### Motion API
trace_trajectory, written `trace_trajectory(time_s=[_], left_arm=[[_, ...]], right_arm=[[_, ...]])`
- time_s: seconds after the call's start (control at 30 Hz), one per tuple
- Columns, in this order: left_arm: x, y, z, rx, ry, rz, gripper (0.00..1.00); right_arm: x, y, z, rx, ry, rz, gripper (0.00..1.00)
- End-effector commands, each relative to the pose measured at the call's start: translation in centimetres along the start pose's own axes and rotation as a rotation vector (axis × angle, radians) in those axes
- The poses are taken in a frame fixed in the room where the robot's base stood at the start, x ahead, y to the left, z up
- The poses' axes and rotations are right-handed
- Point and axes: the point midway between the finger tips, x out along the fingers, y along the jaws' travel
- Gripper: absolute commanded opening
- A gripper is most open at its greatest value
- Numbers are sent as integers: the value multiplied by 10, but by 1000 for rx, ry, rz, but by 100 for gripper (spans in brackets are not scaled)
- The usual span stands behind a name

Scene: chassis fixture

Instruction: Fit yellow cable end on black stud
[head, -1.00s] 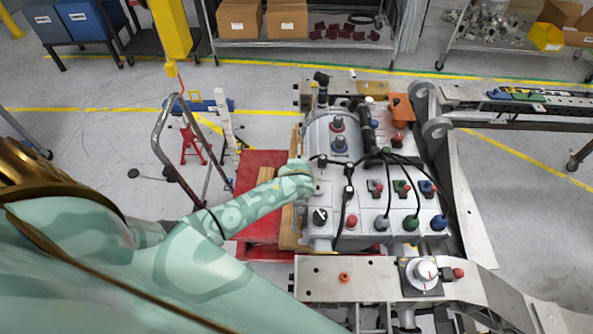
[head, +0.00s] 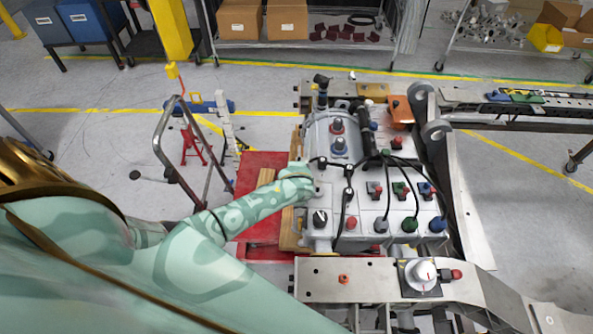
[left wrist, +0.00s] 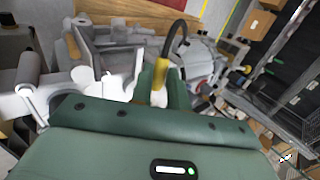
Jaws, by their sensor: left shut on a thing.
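A yellow cable end (left wrist: 160,74) sits between the two green fingers of my left gripper (left wrist: 161,88) in the left wrist view. The fingers are shut on it, and a black cable loops up from it. In the head view my left gripper (head: 303,184) is at the left side of the grey fixture block (head: 352,215), and the yellow end cannot be made out. A black-topped knob (head: 320,218) stands just below the gripper on the block. I cannot tell whether it is the black stud. My right gripper is not in view.
Metal chassis rails (head: 460,200) border the block on the right. A red platform (head: 255,200) lies to its left.

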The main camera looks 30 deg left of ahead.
Motion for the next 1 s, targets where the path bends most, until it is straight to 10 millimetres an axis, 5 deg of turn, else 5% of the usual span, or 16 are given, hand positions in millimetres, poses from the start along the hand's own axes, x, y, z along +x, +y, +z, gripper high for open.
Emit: trace_trajectory(time_s=[1.0], left_arm=[[23,17,0,0,0,0,0]], right_arm=[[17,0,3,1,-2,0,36]])
